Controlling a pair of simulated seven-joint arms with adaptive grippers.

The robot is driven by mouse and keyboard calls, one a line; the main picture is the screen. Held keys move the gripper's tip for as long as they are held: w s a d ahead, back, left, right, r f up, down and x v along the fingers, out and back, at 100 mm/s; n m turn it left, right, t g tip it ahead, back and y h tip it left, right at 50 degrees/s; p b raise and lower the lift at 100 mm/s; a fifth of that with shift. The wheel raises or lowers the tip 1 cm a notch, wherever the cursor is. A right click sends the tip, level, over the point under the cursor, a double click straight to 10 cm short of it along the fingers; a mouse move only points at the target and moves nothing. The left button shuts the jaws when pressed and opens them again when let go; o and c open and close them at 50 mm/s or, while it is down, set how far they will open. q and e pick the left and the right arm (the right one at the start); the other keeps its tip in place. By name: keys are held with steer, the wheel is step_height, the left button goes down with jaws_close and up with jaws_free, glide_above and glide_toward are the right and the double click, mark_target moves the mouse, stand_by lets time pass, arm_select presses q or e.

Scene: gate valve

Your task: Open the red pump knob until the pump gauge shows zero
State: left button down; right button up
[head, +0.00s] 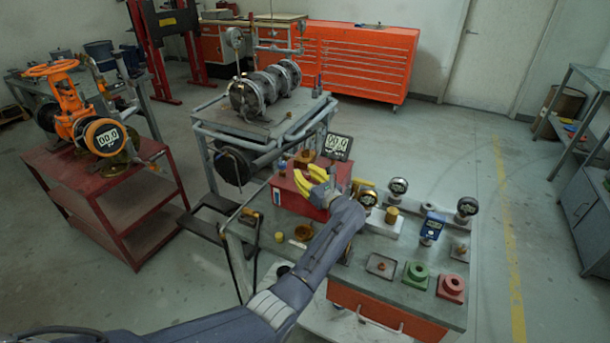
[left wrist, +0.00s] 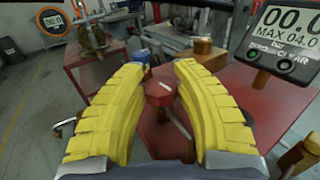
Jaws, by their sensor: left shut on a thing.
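The red pump knob (left wrist: 160,93) with its light mark sits between my yellow fingers in the left wrist view. My left gripper (left wrist: 159,76) is shut on it from both sides. In the head view my left gripper (head: 309,177) is over the red pump (head: 288,199) on the bench, and its fingers and wrist hide the knob. The dark digital pump gauge (head: 338,145) stands just behind the pump; in the left wrist view the gauge (left wrist: 287,28) reads 00.0, with MAX 04.0 below. My right gripper is not in view.
An orange valve (head: 75,110) stands on a red cart (head: 95,185) at left. A grey cart (head: 215,122) stands behind.

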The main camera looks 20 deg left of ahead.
mark_target(305, 174)
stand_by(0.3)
arm_select(q)
steer(key=c, duration=1)
jaws_free()
step_height(305, 174, up, 10)
